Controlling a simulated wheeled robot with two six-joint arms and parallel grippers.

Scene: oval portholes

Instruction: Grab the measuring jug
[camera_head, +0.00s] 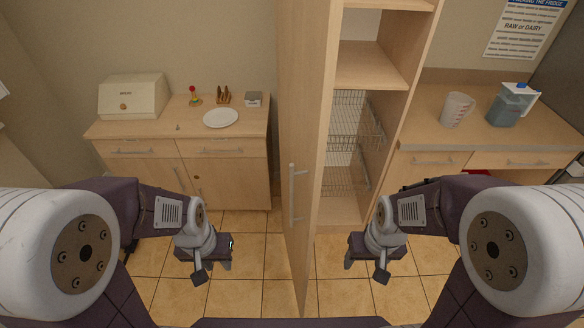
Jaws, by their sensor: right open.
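The measuring jug (456,110) is a clear, pale cup with red markings. It stands upright on the right-hand counter (425,132), to the left of a water filter pitcher. My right gripper (366,275) is low over the floor in front of the tall cabinet, well below and to the left of the jug. It is open and empty. My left gripper (213,273) is low over the floor in front of the left-hand cabinet, far from the jug. Its fingers look apart, with nothing between them.
A tall cabinet (374,63) with wire baskets stands in the middle, its door (300,130) swung open toward me between my arms. The dark-bodied pitcher (510,107) is close beside the jug. The left counter holds a bread box (133,97) and a white plate (220,118).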

